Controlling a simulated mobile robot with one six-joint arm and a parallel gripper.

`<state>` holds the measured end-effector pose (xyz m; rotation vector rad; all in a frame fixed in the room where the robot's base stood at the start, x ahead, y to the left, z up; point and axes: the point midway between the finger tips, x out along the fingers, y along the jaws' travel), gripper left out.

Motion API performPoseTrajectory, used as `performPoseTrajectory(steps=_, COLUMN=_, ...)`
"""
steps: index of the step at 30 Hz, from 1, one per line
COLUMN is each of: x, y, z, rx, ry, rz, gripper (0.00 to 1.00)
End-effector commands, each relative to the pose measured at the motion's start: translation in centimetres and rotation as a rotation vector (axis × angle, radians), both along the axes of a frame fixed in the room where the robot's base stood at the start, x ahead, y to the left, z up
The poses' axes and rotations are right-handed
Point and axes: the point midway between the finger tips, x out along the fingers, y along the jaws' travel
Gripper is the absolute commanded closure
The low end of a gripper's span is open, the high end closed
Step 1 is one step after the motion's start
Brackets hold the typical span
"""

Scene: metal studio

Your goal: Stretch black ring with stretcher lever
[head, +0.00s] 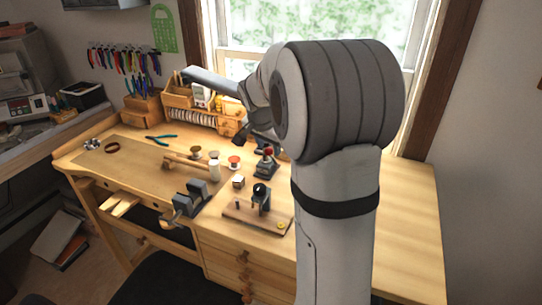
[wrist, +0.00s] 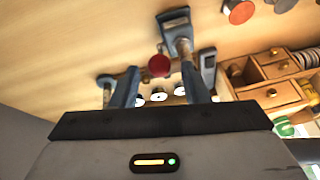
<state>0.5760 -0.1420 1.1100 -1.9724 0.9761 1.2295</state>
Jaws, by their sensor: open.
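The stretcher (head: 264,166) stands on the bench in the head view, with a red ball on its lever. In the wrist view the red lever ball (wrist: 159,65) shows between my two fingers, and a blue-grey metal part, apparently the stretcher's (wrist: 178,28), lies beyond it. My gripper (wrist: 158,80) is open around the line of the ball; I cannot tell whether either finger touches it. In the head view my gripper is mostly hidden by my arm. I cannot make out the black ring on the stretcher.
A lever tool on a wooden base (head: 232,211), a small vise (head: 197,194) and several spools stand on the bench (head: 405,225). A wooden organizer (head: 177,98) stands behind; its drawers (wrist: 275,94) show in the wrist view. The bench's right side is clear.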

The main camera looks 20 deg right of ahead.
Motion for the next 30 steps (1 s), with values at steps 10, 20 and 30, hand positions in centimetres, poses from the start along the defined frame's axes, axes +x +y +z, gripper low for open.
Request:
performPoseTrajectory(steps=10, x=1.4, y=-1.3, z=-4.3, rx=0.001, ry=0.004, rz=-0.001, gripper=0.58)
performPoseTrajectory(steps=20, x=1.5, y=-1.5, z=-4.8, rx=0.001, ry=0.002, rz=-0.001, gripper=0.58)
performPoseTrajectory(steps=30, x=1.5, y=-1.5, z=-4.8, rx=0.001, ry=0.003, rz=-0.001, gripper=0.85)
